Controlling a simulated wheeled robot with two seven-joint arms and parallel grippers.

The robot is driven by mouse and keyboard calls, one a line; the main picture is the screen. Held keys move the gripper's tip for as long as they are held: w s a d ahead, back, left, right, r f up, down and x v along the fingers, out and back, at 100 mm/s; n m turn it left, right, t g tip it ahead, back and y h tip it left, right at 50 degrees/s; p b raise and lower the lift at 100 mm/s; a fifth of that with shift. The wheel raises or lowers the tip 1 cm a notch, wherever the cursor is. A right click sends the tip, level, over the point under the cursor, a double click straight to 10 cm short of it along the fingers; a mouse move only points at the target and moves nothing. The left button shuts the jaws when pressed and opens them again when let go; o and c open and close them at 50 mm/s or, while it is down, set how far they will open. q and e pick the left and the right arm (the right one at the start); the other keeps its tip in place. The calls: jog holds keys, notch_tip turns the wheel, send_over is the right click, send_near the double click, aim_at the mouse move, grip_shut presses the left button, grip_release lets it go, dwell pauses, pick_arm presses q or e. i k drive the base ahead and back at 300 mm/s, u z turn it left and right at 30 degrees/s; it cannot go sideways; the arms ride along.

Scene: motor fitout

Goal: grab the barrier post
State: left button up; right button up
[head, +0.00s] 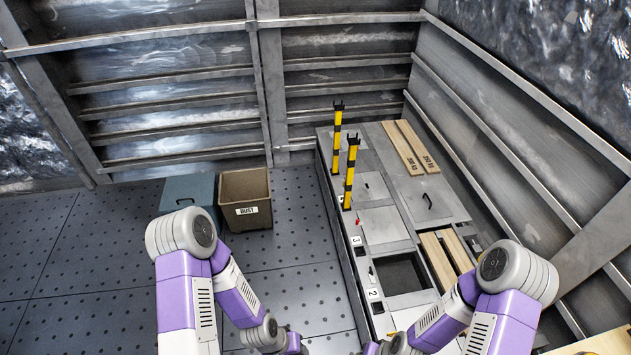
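Two yellow and black barrier posts stand upright at the left edge of a grey bench. The farther barrier post (337,138) is near the bench's back corner. The nearer barrier post (350,180) stands a little closer to me, beside a grey lid. Each has a dark forked top. Both posts are clear of my arms. My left arm and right arm reach down past the bottom of the head view, so both grippers are out of sight.
The grey bench (378,222) has lids, numbered labels and an open dark compartment (400,274). Wooden slats (411,147) lie on it. A brown bin labelled DUST (245,187) and a blue-grey box (188,192) stand left of it. Perforated floor (85,245) is clear further left.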

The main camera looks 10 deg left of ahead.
aim_at(353, 143)
jog(key=k, duration=0.65)
jog(key=u, duration=0.4)
jog(key=i, duration=1.55)
jog(key=u, duration=0.4)
jog(key=i, duration=0.7)
